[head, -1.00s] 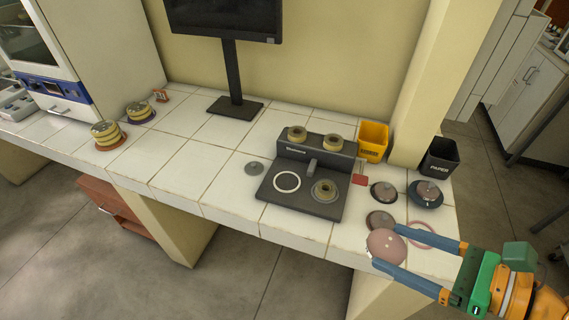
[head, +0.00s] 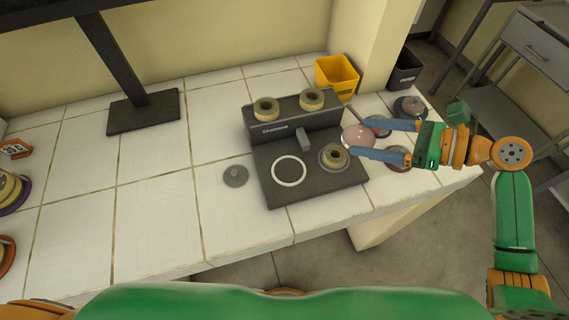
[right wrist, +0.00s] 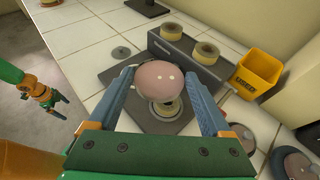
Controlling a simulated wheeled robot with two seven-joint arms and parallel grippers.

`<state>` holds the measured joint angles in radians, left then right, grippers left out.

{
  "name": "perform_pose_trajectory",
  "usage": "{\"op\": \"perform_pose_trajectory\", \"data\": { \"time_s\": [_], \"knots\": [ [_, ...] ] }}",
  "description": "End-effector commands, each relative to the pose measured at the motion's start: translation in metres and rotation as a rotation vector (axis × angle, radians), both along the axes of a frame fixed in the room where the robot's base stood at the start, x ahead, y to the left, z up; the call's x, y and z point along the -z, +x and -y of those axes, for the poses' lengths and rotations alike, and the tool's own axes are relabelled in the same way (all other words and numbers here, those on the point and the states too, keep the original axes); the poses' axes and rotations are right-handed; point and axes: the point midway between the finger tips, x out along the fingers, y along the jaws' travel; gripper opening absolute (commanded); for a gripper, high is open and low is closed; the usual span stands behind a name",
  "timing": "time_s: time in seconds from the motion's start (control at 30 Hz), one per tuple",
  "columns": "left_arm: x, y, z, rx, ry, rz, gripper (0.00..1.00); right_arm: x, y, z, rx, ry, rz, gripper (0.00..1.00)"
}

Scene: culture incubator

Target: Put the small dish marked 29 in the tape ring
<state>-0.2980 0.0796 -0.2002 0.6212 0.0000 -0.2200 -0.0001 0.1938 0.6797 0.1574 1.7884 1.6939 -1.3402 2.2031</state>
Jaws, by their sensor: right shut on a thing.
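My right gripper (head: 357,138) is shut on a small pinkish round dish (head: 358,134), held above the right part of the dark device. No number is readable on it. In the right wrist view the dish (right wrist: 157,80) sits between both fingers. A thin white ring (head: 289,170), perhaps the tape ring, lies flat on the device's left part, left of the held dish. Its middle looks empty. My left gripper (right wrist: 46,97) shows small at the left of the right wrist view; its jaw state is unclear.
The dark device (head: 320,190) has a raised back with two tape rolls (head: 266,108) on top and another roll (head: 335,157) on its right. A grey disc (head: 235,175) lies left of it. Further dishes (head: 410,107), a yellow bin (head: 337,76) and a dark bin (head: 405,70) stand right.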

Motion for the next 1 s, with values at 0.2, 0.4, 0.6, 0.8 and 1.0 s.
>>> {"op": "perform_pose_trajectory", "data": {
  "time_s": [0.2, 0.4, 0.6, 0.8, 1.0],
  "knots": [
    [-0.012, -0.002, 0.002, -0.001, -0.003, -0.004, 1.0, 0.016, 0.005, -0.039, -0.014, -0.001, -0.004, 0.16],
    [-0.02, -0.003, 0.001, 0.0, -0.002, -0.006, 1.0, 0.055, 0.006, -0.102, -0.012, -0.001, -0.006, 0.16],
    [-0.015, -0.003, 0.0, 0.0, -0.001, -0.005, 1.0, 0.091, 0.007, -0.129, -0.009, -0.005, -0.003, 0.16],
    [-0.008, -0.003, 0.0, 0.0, 0.0, -0.005, 1.0, 0.128, 0.007, -0.14, -0.007, -0.008, -0.006, 0.16],
    [-0.008, -0.002, 0.0, 0.0, 0.001, -0.004, 1.0, 0.135, 0.008, -0.139, -0.008, -0.008, 0.0, 0.16]
  ]
}}
